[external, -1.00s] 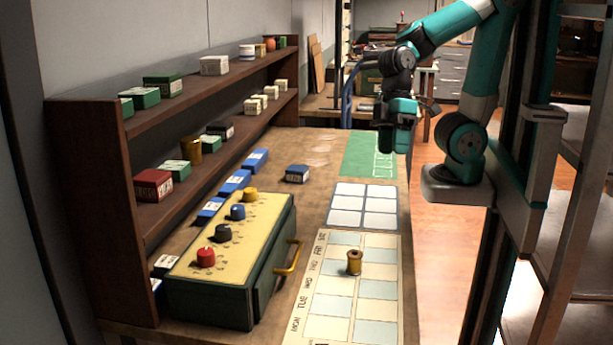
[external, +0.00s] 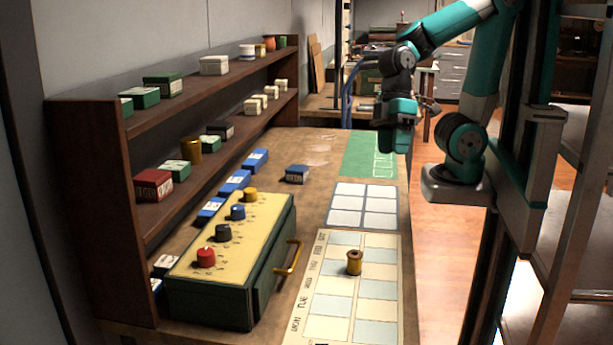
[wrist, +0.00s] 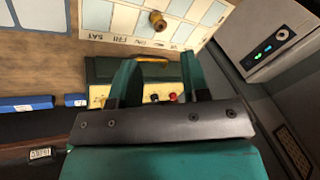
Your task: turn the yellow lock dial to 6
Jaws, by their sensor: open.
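The yellow dial (external: 250,194) is the farthest of the knobs on the sloped yellow top of a dark green lock box (external: 213,303). A blue dial (external: 238,212), a black dial (external: 223,233) and a red dial (external: 206,257) line up nearer the camera. The numbers around the dials are too small to read. My gripper (external: 398,150) is raised over the far right of the bench, well away from the box. In the wrist view my gripper (wrist: 158,75) is open and empty, with the box (wrist: 103,68) beyond its fingers. The yellow dial cannot be made out there.
A weekday chart (external: 320,305) with a wooden spool (external: 354,262) on it lies right of the box. A white grid card (external: 346,204) and a green mat (external: 357,152) lie farther back. A brown shelf (external: 90,205) with small boxes stands left.

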